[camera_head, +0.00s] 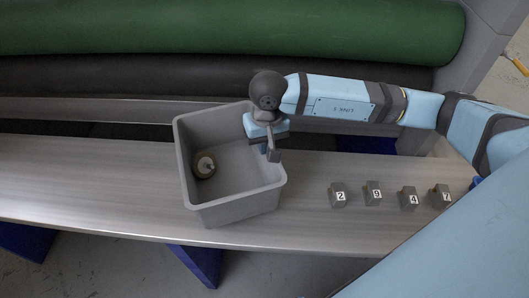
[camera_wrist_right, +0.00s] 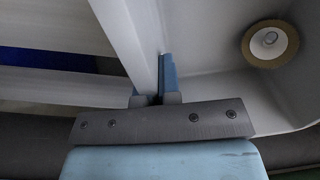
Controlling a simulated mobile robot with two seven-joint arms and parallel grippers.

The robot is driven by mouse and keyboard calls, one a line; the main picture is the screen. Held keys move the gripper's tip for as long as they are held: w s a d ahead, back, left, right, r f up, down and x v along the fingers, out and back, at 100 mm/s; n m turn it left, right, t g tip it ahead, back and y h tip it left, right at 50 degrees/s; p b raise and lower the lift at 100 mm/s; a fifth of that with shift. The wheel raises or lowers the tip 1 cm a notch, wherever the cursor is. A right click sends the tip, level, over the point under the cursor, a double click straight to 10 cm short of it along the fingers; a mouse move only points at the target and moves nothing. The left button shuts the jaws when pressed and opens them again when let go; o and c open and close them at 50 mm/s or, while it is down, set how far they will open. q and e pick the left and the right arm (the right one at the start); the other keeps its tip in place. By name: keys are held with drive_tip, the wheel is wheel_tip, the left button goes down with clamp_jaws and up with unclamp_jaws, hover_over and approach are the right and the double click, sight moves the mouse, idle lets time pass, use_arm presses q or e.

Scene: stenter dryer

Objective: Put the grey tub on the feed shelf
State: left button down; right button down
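The grey tub (camera_head: 235,209) is an open box over the metal feed shelf (camera_head: 90,185), near the middle of the head view. I cannot tell whether its base touches the shelf. A small round tan-faced piece (camera_head: 204,166) lies inside at the left; the right wrist view also shows it (camera_wrist_right: 270,43). My right gripper (camera_head: 272,150) points down at the tub's right rear wall. In the right wrist view the wall (camera_wrist_right: 133,40) runs between the fingers (camera_wrist_right: 157,88), which are closed on it. My left gripper is not in view.
Several small grey numbered blocks (camera_head: 373,193) stand on the shelf right of the tub. A green roll (camera_head: 240,32) and a dark roll (camera_head: 130,75) lie behind. Blue supports (camera_head: 195,265) show below. The shelf's left part is clear.

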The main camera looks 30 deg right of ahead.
drive_tip(key=shift+f+p, duration=0.4)
drive_tip(key=shift+f, duration=1.9)
drive_tip(key=shift+f, duration=0.15)
drive_tip(key=c, duration=1.3)
unclamp_jaws()
drive_tip(key=shift+c, duration=0.2)
